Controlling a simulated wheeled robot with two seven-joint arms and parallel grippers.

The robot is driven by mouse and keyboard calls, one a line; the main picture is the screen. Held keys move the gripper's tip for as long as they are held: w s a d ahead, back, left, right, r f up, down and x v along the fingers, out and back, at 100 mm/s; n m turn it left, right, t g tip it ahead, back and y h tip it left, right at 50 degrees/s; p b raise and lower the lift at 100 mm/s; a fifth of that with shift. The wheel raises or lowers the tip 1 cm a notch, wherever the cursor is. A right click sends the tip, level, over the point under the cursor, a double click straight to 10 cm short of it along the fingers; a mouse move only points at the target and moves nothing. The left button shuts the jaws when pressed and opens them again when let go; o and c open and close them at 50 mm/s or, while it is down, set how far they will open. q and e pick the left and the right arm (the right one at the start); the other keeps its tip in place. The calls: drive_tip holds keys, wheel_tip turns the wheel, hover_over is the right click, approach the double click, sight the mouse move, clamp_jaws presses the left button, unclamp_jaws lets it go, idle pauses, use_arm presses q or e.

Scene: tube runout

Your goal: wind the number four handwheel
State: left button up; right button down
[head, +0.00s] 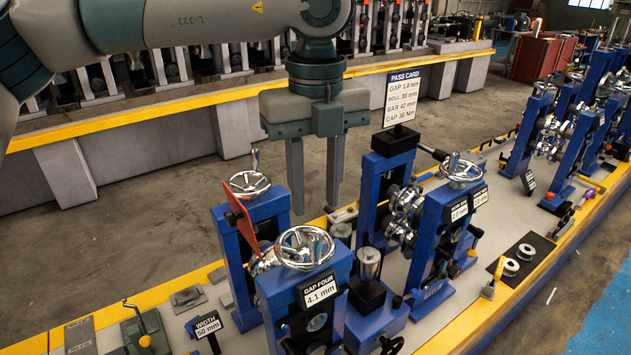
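A chrome handwheel (304,248) sits on top of the blue stand whose card (319,289) reads "GAP FOUR 4.1 mm". My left gripper (316,205) points straight down with its two fingers apart and nothing between them. In the picture its fingertips are just above the number four handwheel and apart from it; how far behind or above it they are, I cannot tell. A second chrome handwheel (249,184) tops the blue stand to the left, behind a red plate (240,216). A third handwheel (461,170) is on the stand to the right. My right gripper is not in view.
A pass card (402,97) on a tall blue post (384,190) stands right of my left gripper. A metal cylinder on a black block (367,296) stands beside the gap four stand. A "WIDTH 50 mm" card (207,327) is at the lower left. More blue stands fill the right.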

sight(315, 235)
use_arm(q)
drive_tip(key=shift+f+b, duration=0.65)
drive_tip(key=shift+f, duration=3.2)
drive_tip(key=shift+f+b, duration=0.15)
drive_tip(key=shift+b, duration=0.6)
clamp_jaws()
